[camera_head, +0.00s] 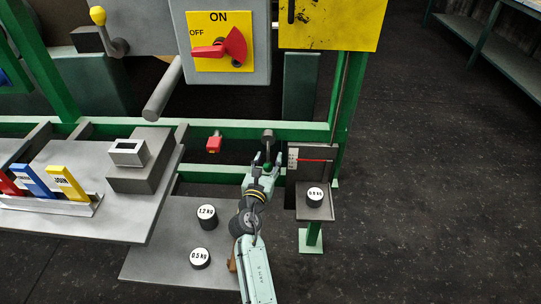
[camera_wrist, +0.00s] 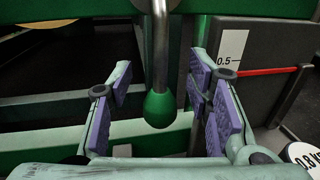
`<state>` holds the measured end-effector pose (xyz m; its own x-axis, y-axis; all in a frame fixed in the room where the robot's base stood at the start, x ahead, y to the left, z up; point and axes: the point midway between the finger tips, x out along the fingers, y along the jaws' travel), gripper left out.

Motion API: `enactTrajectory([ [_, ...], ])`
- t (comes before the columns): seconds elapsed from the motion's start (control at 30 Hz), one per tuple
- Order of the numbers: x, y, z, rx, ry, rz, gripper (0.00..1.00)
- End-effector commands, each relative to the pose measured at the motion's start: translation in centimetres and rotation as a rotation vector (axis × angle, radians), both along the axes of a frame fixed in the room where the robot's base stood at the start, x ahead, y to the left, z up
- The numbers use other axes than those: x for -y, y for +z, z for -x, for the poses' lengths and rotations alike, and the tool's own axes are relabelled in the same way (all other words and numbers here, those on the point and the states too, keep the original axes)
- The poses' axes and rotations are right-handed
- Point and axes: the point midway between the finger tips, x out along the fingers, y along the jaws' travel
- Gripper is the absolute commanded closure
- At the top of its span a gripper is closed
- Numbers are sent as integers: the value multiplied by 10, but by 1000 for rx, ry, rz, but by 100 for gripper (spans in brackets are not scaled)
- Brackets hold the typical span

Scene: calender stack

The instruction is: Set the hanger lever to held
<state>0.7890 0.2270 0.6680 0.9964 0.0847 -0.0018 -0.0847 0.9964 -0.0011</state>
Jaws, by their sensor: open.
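The hanger lever shows in the wrist view as a hanging metal rod (camera_wrist: 160,45) with a green knob (camera_wrist: 160,108) at its lower end. In the head view its grey upper end (camera_head: 268,136) shows at the green crossbar, just beyond my gripper (camera_head: 263,164). My gripper also shows in the wrist view (camera_wrist: 163,105). It is open, with purple finger pads on the left and right of the knob. A gap shows on each side, so neither pad appears to touch it. No label for the held position is readable.
Right of the lever stands a grey scale plate with a red pointer (camera_head: 314,160). Weights marked 1.2 kg (camera_head: 207,217) and 0.5 kg (camera_head: 200,258) stand on a grey plate at left. A red block (camera_head: 214,144) hangs nearby.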

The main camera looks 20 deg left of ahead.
Motion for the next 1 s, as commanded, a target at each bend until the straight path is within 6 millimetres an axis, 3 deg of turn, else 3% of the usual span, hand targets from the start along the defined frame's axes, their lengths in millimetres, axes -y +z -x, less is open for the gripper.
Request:
enactTrajectory([
  [0.23, 0, 0, 0, 0, 0, 0, 54],
  [0.9, -1, 0, 0, 0, 1, -1, 99],
  [1.0, -1, 0, 0, 1, 2, -1, 100],
])
